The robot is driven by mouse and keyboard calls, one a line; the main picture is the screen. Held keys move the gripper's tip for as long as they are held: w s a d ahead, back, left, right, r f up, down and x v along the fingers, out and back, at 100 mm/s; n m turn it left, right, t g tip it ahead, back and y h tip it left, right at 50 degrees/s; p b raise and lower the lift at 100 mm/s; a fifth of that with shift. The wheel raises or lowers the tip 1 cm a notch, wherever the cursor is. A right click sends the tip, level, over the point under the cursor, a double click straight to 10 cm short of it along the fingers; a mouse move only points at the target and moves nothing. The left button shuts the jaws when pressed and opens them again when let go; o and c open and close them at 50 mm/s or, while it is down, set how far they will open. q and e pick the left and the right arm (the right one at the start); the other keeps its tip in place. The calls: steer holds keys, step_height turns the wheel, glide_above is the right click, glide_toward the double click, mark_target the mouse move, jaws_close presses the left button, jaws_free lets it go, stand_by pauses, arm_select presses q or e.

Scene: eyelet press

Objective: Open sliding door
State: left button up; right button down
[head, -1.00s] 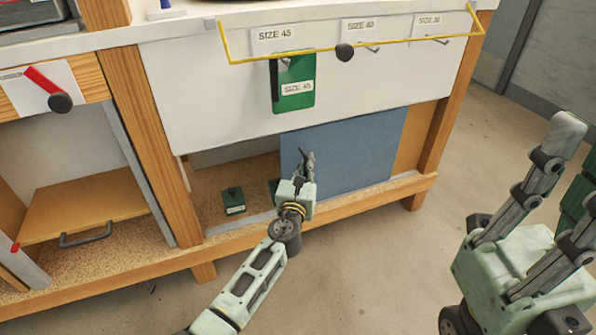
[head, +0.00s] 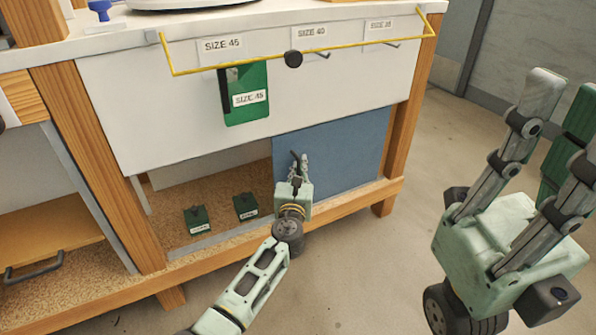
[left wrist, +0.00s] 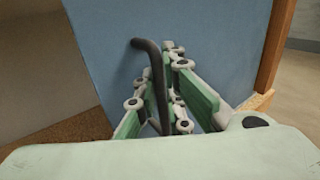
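The blue sliding door (head: 345,150) covers the right part of the bench's lower compartment; the left part stands open. Its dark curved handle (left wrist: 152,70) shows in the left wrist view, with the fingers of my left gripper (left wrist: 160,95) close on both sides of it. The gripper appears shut on the handle. In the head view my left gripper (head: 301,165) is at the door's left part, partly hiding it. My right gripper (head: 566,120) is raised at the right, fingers apart, empty and away from the bench.
Two green blocks (head: 197,218) (head: 246,205) sit on the compartment floor. A wooden post (head: 400,140) stands right of the door. Floor at right is clear.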

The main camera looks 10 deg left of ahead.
arm_select(q)
steer(key=o, duration=0.4)
steer(key=shift+o, duration=0.2)
steer(key=s, duration=1.2)
steer(key=shift+d, duration=0.1)
